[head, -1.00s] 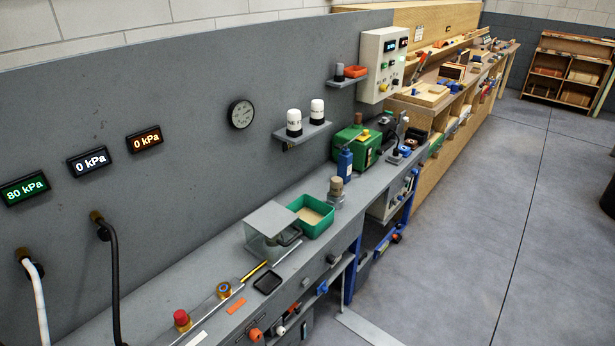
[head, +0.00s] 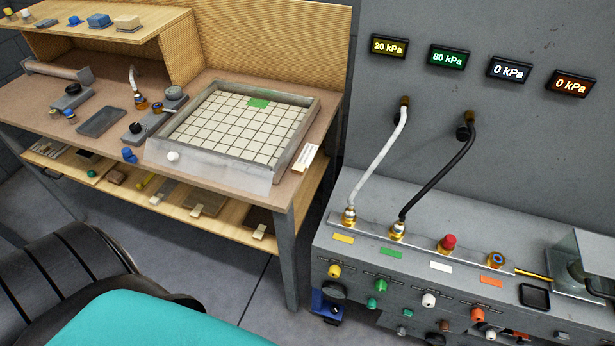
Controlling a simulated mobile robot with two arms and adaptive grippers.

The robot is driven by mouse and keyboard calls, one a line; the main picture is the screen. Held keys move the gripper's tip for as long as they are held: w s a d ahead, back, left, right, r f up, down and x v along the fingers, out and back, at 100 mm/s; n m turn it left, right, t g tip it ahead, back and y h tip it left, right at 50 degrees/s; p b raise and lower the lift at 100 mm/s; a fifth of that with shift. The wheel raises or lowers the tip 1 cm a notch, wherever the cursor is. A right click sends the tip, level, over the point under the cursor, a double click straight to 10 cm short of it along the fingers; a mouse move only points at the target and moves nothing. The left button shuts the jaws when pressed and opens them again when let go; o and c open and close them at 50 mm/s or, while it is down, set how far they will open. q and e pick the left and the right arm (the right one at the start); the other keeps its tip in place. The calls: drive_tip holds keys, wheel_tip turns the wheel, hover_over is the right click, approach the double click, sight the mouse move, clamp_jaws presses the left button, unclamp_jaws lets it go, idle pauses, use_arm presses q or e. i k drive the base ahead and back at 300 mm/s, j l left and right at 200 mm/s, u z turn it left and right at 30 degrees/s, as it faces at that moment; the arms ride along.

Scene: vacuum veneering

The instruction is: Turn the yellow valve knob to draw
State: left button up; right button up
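The yellow valve knob (head: 334,271) is on the front face of the grey bench, at the left end of a row of knobs. A yellow label (head: 344,239) lies on the bench top above it. A yellow-lit display (head: 388,46) on the wall reads 20 kPa. Which way the knob is set is too small to tell. Neither of my grippers is in view.
Green (head: 381,285), white (head: 428,300) and orange (head: 477,314) knobs sit right of the yellow one. White (head: 377,165) and black (head: 440,175) hoses rise from bench fittings. A wooden table with a gridded tray (head: 169,137) stands left. A black-and-teal seat (head: 150,320) fills the lower left.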

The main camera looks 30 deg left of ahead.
sight(334, 270)
drive_tip(key=u, duration=0.7)
